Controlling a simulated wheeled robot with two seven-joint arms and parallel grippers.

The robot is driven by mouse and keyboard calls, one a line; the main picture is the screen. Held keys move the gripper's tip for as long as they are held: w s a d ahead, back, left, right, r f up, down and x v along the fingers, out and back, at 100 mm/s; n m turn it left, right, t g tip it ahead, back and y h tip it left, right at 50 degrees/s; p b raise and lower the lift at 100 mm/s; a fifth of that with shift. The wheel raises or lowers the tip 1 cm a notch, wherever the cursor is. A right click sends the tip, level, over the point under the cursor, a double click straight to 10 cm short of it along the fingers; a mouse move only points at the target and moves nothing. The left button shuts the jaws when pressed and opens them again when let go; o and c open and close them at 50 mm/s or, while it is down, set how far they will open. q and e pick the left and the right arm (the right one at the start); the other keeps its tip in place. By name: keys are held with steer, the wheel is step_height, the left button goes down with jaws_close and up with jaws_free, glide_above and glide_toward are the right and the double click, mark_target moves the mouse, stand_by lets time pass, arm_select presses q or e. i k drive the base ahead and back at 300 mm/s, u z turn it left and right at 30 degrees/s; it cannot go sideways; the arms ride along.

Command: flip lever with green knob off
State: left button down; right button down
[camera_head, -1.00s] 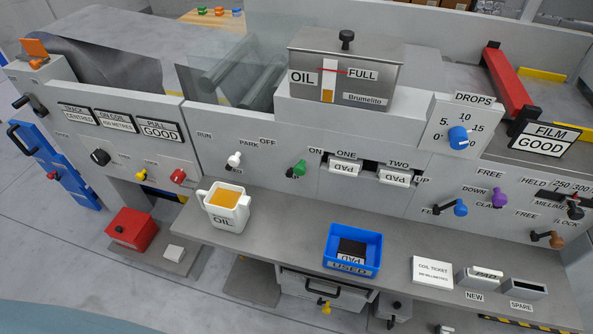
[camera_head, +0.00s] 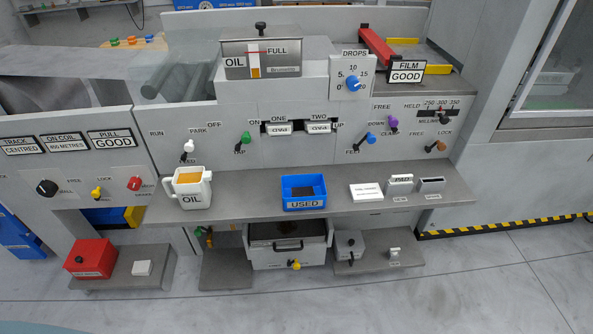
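The lever with the green knob (camera_head: 246,138) is on the grey front panel, above the shelf. Its label below reads TAP, with OFF marked to the upper left and ON to the upper right. The knob stands up and leans a little to the right, toward the ON side. Neither of my grippers shows in the head view.
A white-knobbed lever (camera_head: 188,147) is left of the green one. An oil jug (camera_head: 194,190) and a blue USED tray (camera_head: 303,196) stand on the shelf (camera_head: 250,190). The shelf front between jug and tray is clear. A drawer (camera_head: 288,248) is below.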

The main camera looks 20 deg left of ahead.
mark_target(246, 138)
steer(key=z, duration=0.2)
steer(key=k, duration=0.3)
steer(key=u, duration=0.75)
steer(key=i, duration=0.75)
steer(key=u, duration=0.8)
